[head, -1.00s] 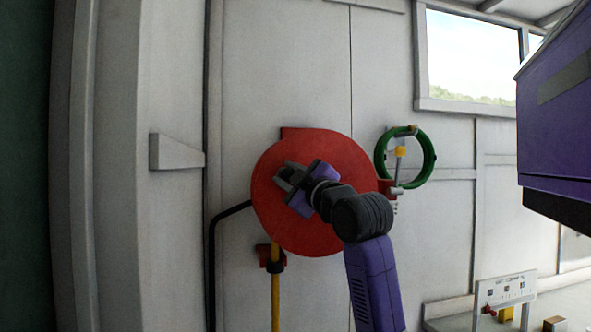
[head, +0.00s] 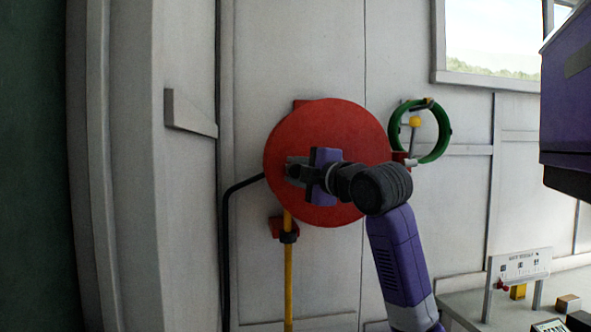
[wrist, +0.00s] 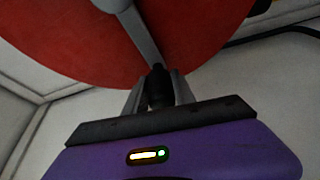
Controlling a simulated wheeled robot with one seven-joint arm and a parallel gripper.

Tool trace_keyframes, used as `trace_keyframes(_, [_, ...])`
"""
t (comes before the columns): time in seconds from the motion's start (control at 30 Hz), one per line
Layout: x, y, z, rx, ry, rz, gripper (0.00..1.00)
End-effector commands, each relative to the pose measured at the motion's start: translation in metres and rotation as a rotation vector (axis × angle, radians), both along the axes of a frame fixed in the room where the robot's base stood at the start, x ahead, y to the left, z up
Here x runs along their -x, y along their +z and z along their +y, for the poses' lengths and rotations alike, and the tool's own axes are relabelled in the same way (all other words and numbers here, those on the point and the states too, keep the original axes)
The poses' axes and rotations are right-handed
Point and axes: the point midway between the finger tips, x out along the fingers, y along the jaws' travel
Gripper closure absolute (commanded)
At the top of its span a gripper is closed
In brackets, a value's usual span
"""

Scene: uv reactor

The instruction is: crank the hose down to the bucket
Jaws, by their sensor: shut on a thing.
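A red round hose reel (head: 335,122) is mounted on the pale wall in the head view. My gripper (head: 296,172) is in front of its left part, slightly below its middle. In the wrist view, my gripper (wrist: 159,92) is shut on the dark crank handle (wrist: 158,84), at the end of a grey crank arm (wrist: 138,36) across the red reel (wrist: 75,38). The yellow hose (head: 288,285) hangs below the reel, past a red bracket (head: 277,227), and runs out of the bottom of the picture. The hose's lower end and the bucket are not in view.
A green ring (head: 444,130) hangs on the wall right of the reel, beside a yellow-knobbed lever (head: 415,123). A black pipe (head: 226,240) runs down left of the hose. A bench (head: 465,303) with a white panel (head: 520,264) and small blocks is at lower right.

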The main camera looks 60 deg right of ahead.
Motion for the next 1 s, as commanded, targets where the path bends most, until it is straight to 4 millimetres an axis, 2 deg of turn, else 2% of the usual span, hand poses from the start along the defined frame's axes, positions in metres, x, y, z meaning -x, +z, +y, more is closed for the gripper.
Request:
trace_keyframes(0.37, [-0.001, -0.002, 0.000, 0.001, 0.001, 0.006, 1.00])
trace_keyframes(0.4, [-0.001, -0.002, 0.000, 0.001, 0.001, 0.006, 0.65])
trace_keyframes(0.5, [-0.001, -0.002, 0.000, 0.001, 0.001, 0.005, 0.48])
trace_keyframes(0.83, [0.002, -0.001, 0.001, 0.002, 0.000, 0.002, 0.48])
trace_keyframes(1.0, [0.018, -0.002, 0.009, 0.004, 0.000, 0.000, 0.48])
